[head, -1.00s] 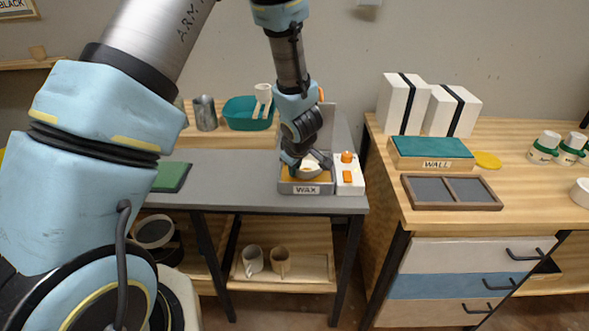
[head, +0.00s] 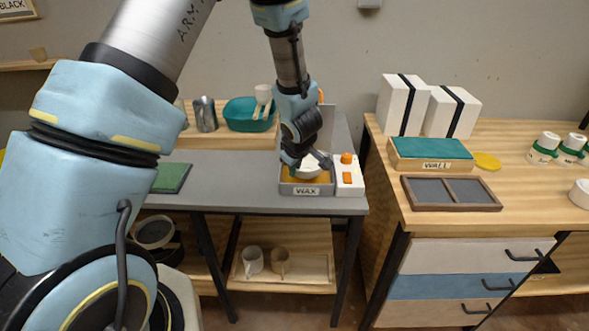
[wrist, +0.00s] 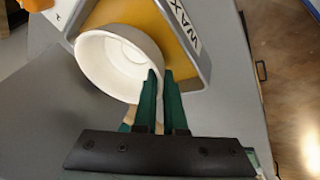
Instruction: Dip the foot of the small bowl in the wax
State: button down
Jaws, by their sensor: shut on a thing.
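The small white bowl (wrist: 112,68) is in my gripper, its hollow inside facing the wrist camera. My gripper (wrist: 160,82) has its green fingers shut on the bowl's rim. In the head view the bowl (head: 309,173) is at the wax pan (head: 287,190), with yellow-orange wax showing beside and in front of it. The wax (wrist: 166,35) also shows behind the bowl in the wrist view. The bowl's foot is hidden, so I cannot tell whether it touches the wax.
A white unit with orange controls (head: 348,178) stands right of the pan. The grey table (head: 235,180) is clear to the left, up to a green mat (head: 172,178). A teal basin (head: 243,115) stands behind. A wooden cabinet (head: 480,190) is to the right, across a gap.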

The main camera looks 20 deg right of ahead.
jog(key=shift+r+p, duration=1.3)
jog(key=shift+r, duration=0.05)
dwell(0.4)
notch_tip(320, 180, up, 5)
jog(key=p, duration=0.5)
jog(key=shift+r, duration=0.1)
jog(key=shift+r+p, duration=0.65)
jog(key=shift+r, duration=0.2)
